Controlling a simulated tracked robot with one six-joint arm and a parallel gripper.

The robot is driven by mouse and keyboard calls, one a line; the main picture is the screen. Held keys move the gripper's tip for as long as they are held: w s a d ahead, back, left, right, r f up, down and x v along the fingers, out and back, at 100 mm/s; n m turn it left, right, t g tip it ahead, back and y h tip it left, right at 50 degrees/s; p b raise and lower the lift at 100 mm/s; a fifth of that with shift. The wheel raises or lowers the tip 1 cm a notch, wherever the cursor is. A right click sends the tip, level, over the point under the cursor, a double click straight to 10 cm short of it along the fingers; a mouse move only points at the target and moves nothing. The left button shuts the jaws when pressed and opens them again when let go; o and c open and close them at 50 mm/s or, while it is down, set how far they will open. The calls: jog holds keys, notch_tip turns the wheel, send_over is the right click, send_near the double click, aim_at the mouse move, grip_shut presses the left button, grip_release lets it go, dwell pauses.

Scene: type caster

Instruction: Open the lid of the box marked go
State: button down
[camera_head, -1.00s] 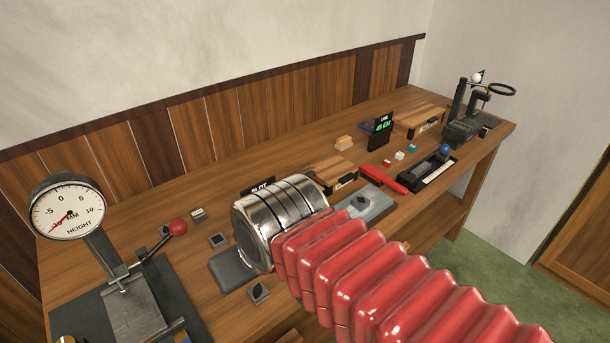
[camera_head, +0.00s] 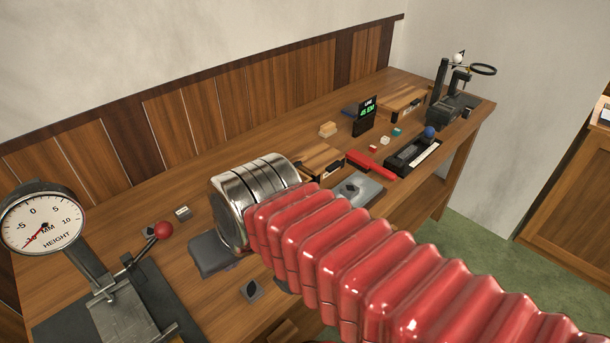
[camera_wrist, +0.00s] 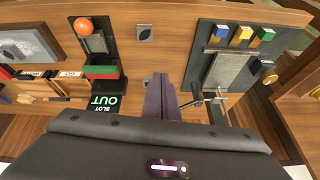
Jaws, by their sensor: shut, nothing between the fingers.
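In the wrist view, a small pale label that appears to read GO (camera_wrist: 70,73) sits at the left. I cannot clearly make out the box and lid around it. In the head view, a low wooden box (camera_head: 322,158) with a dark label lies just beyond my silver wrist, and a similar wooden box (camera_head: 402,101) lies farther along the bench. Their labels are too small to read. My gripper (camera_wrist: 158,80) is shut and empty in the wrist view, to the right of the GO label and apart from it. In the head view my arm hides its fingers.
The wrist view shows an orange ball (camera_wrist: 83,26) on a lever, a SLOT OUT sign (camera_wrist: 103,103) and a rack with coloured blocks (camera_wrist: 243,33). In the head view, a dial gauge (camera_head: 42,222) stands left, and a magnifier stand (camera_head: 450,95) stands at the far end.

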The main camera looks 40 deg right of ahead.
jog(key=w+d+f+m+t+y, duration=0.1)
jog(key=w+d+f+m+y, duration=0.3)
jog(key=m, duration=0.5)
jog(key=w+d+f+m+t+y, duration=0.1)
jog(key=w+d+f+m+y, duration=0.3)
jog(key=m, duration=0.6)
jog(key=s+d+m+t+h, duration=0.1)
jog(key=d+m+t+h, duration=0.1)
jog(key=d+m, duration=0.3)
jog(key=s+d+f+m+t+h, duration=0.1)
jog(key=d+m, duration=0.4)
jog(key=d, duration=0.6)
jog(key=s+d+m+t+h, duration=0.2)
jog(key=d+m+t+h, duration=0.2)
jog(key=d, duration=0.4)
jog(key=shift+f+m+h, duration=0.3)
jog(key=shift+m+h, duration=0.1)
jog(key=shift+m, duration=0.5)
jog(key=shift+w, duration=0.1)
